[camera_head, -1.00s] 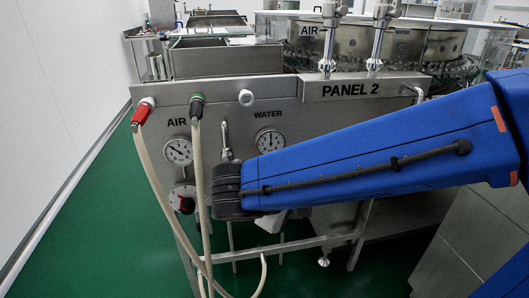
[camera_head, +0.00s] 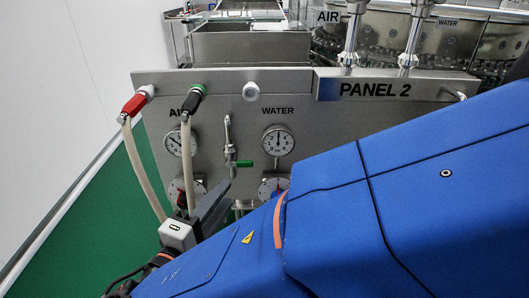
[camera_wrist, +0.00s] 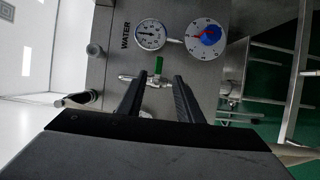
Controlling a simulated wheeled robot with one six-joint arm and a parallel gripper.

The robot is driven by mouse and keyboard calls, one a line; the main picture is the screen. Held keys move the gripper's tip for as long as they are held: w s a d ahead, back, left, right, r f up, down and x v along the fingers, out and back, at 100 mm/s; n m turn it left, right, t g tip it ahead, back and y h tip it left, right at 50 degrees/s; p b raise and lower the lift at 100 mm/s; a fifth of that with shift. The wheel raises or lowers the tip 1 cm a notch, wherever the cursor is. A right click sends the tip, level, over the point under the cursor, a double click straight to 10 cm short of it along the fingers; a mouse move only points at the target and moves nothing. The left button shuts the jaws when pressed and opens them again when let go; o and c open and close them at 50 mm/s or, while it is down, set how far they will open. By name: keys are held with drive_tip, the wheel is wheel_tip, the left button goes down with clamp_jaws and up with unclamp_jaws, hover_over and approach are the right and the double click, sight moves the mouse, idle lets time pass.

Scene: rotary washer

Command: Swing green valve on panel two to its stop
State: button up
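The green valve handle (camera_head: 243,163) is on the steel front of panel two (camera_head: 330,116), between the AIR and WATER gauges. It points sideways, to the right, across its upright metal pipe (camera_head: 228,134). In the wrist view the green handle (camera_wrist: 158,67) shows between and just beyond the fingertips, with the pipe (camera_wrist: 140,79) lying crosswise. My gripper (camera_wrist: 160,79) is open with its two dark fingers apart and nothing visibly held. In the head view my gripper (camera_head: 222,192) is just below the handle, partly hidden by my arm. I cannot tell if it touches the valve.
The WATER gauge (camera_head: 278,141) and a red-and-blue dial (camera_wrist: 205,36) are close to the valve. A red hose connector (camera_head: 134,105) and a black-and-green one (camera_head: 194,98), with hanging hoses, are at left. Green floor (camera_head: 105,225) shows left of the panel.

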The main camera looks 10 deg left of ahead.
sight(241, 164)
drive_tip(key=w, duration=0.5)
drive_tip(key=w+d, duration=0.1)
drive_tip(key=w, duration=0.5)
drive_tip(key=w+d, duration=0.1)
drive_tip(key=w, duration=0.5)
drive_tip(key=shift+d, duration=0.2)
drive_tip(key=shift+c, duration=0.6)
clamp_jaws()
